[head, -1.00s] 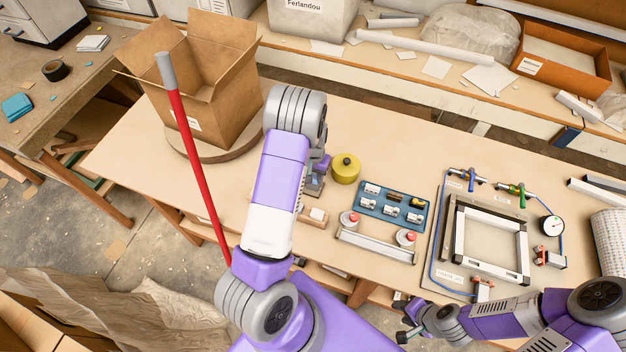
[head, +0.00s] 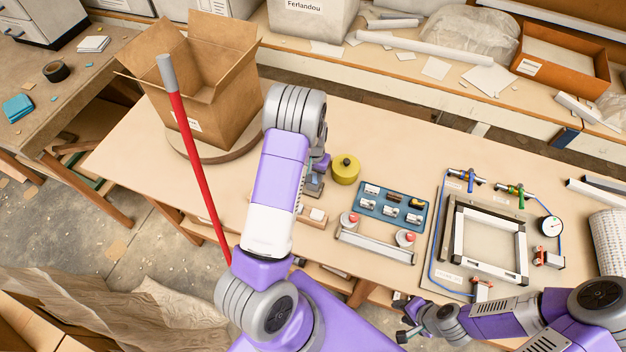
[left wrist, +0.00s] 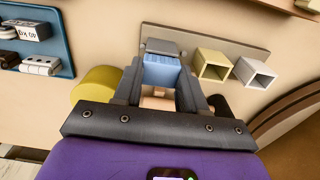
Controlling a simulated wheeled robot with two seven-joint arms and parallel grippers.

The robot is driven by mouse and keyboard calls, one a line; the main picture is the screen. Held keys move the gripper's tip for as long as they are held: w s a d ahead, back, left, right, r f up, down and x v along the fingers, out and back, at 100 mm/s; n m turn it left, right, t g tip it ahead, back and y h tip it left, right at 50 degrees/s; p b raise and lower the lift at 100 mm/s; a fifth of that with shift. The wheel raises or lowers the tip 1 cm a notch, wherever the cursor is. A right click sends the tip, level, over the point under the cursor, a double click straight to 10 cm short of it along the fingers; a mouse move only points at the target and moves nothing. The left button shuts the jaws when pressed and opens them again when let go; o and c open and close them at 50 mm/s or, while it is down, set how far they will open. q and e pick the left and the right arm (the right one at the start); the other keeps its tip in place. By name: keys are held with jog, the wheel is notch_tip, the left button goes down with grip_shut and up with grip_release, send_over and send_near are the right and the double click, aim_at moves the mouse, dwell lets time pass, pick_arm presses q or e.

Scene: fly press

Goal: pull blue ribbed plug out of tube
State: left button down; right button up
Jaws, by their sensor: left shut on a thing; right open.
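The blue ribbed plug (left wrist: 161,71) shows in the left wrist view between the fingers of my left gripper (left wrist: 160,85), which is shut on it. A grey piece (left wrist: 162,47) lies directly beyond the plug; it may be the tube's end, and I cannot tell how deep the plug sits. A yellow square tube (left wrist: 213,66) and a white square tube (left wrist: 255,74) stand beside it on a flat tan board (left wrist: 205,42). In the head view my left gripper (head: 316,186) is mostly hidden by its arm, and so is the plug. My right gripper (head: 403,322) is open and empty near the table's front edge.
A yellow cylinder (head: 345,170) stands right of my left gripper. Beyond it are a blue tray (head: 378,211) with small parts and a square frame (head: 491,240) with hoses and a gauge. A cardboard box (head: 190,100) and a red pole (head: 198,165) are at left.

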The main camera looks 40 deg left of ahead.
pick_arm(q)
jog(key=shift+r+p, duration=0.6)
jog(key=shift+r, duration=0.3)
jog(key=shift+r+p, duration=0.9)
jog(key=shift+r, duration=0.45)
